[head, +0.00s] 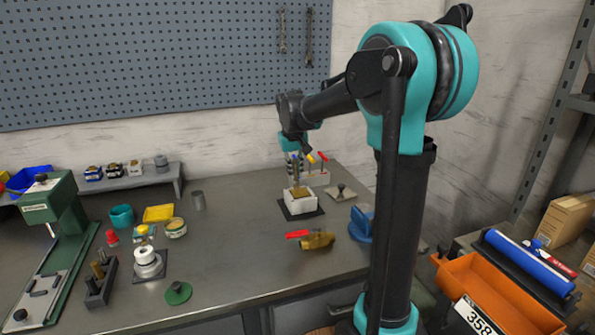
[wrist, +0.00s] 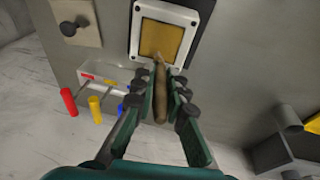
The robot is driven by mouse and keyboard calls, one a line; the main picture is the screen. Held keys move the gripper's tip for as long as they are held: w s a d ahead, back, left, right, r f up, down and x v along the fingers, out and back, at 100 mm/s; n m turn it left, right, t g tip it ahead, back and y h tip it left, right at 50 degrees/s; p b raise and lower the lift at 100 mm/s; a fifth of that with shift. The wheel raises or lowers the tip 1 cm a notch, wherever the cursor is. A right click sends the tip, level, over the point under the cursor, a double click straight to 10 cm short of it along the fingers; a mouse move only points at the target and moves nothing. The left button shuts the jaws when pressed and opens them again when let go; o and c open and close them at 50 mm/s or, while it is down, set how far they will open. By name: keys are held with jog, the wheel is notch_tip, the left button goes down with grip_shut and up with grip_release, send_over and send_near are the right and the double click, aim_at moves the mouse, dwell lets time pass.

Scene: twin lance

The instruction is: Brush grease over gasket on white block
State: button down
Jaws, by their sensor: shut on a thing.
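The white block (head: 300,207) stands on a dark mat (head: 284,212) toward the back right of the bench. It also shows at the top of the wrist view (wrist: 136,40). A flat golden-tan gasket (wrist: 161,40) lies on its top face. My gripper (wrist: 162,82) is shut on the brown handle of a brush (wrist: 161,105). The brush points at the block, and its tip is at the near edge of the gasket; I cannot tell whether it touches. In the head view my gripper (head: 293,167) is just above the block, and the brush is hard to make out.
A clear-walled rack (head: 318,179) with red-, yellow- and blue-handled tools stands close behind the block. A beige plate with a knob (head: 340,192) is to its right. A brass valve with a red lever (head: 318,240) lies in front. A round tin (head: 176,228) stands left; bench between is clear.

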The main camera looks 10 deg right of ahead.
jog(key=shift+s+a, duration=0.1)
jog(key=shift+a, duration=0.25)
jog(key=shift+a, duration=0.1)
jog(key=shift+s+a, duration=0.1)
jog(key=shift+a, duration=0.4)
jog(key=w+v, duration=0.1)
jog(key=v, duration=0.5)
jog(key=shift+w+d+r, duration=0.15)
jog(key=shift+d+r, duration=0.05)
jog(key=shift+r, duration=0.4)
